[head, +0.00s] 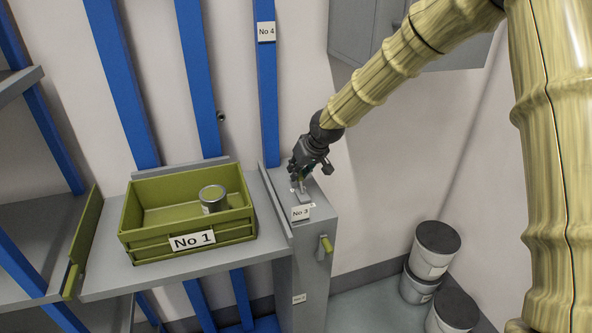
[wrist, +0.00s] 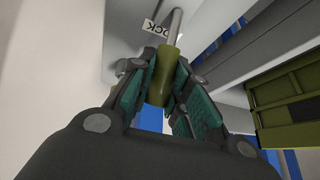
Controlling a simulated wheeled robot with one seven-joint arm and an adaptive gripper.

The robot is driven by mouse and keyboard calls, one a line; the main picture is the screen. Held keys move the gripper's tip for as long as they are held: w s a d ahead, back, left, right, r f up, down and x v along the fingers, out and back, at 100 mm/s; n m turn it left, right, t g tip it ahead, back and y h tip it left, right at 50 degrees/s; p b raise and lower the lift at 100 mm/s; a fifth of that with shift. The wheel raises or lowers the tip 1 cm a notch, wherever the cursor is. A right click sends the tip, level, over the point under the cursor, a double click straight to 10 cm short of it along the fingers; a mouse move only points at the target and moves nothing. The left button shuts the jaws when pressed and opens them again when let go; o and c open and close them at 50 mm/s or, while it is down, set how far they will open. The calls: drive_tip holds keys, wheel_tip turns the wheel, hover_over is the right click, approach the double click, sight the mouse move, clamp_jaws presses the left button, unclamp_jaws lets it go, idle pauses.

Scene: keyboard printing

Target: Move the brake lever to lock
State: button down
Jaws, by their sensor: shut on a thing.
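The brake lever (wrist: 161,77) shows in the wrist view as an olive grip on a thin metal rod. My gripper (wrist: 158,88) is shut around the olive grip, with its teal pads on both sides. Beside the rod is a white label (wrist: 157,29), partly hidden, with the letters "OCK" readable. In the head view my gripper (head: 300,178) is at the top of the grey post (head: 312,250); there it mostly hides the lever.
A green crate (head: 187,254) marked No 1, with a can (head: 213,199) inside, stands left of the post. Several buckets (head: 437,250) stand on the floor at right.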

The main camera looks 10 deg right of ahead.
drive_tip(key=shift+w+r, duration=0.1)
drive_tip(key=shift+r, duration=0.05)
drive_tip(key=c, duration=1.3)
unclamp_jaws()
drive_tip(key=v, duration=1.1)
drive_tip(key=shift+d+r, duration=0.1)
drive_tip(key=shift+r, duration=0.25)
